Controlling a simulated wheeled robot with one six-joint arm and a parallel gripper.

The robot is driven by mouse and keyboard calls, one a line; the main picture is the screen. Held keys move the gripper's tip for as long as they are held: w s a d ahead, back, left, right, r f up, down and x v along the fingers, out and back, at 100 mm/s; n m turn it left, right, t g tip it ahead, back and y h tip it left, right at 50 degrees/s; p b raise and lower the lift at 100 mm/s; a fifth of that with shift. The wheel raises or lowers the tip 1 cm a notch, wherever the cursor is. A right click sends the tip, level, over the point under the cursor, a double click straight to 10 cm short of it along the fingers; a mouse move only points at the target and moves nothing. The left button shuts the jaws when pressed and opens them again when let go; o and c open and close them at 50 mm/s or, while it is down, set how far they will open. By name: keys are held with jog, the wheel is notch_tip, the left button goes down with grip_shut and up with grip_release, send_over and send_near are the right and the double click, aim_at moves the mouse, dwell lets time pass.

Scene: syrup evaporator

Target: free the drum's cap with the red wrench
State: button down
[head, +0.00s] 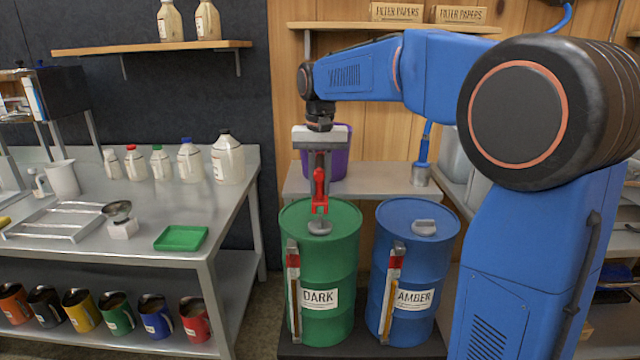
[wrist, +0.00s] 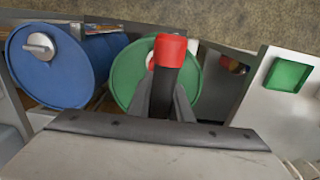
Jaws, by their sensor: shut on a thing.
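My gripper (head: 320,166) points straight down above the green drum labelled DARK (head: 345,250). It is shut on the red wrench (head: 319,192), which hangs upright below the fingers. The wrench's lower end is at the grey cap (head: 319,228) on the drum's lid; I cannot tell whether it touches or fits around the cap. In the wrist view the wrench's red end (wrist: 170,48) and dark shaft stand between the fingers (wrist: 172,100), in front of the green drum (wrist: 128,72), covering most of its cap.
A blue drum labelled AMBER (head: 430,260) stands close on the right, with its own grey cap (head: 424,227). A purple bucket (head: 340,160) is on the bench behind. The steel table (head: 140,240) at left holds bottles, a green tray (head: 181,238) and a rack.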

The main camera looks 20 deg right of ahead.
aim_at(320, 198)
jog(key=shift+f, duration=2.2)
dwell(0.8)
jog(key=n, duration=0.5)
jog(key=shift+r, duration=3)
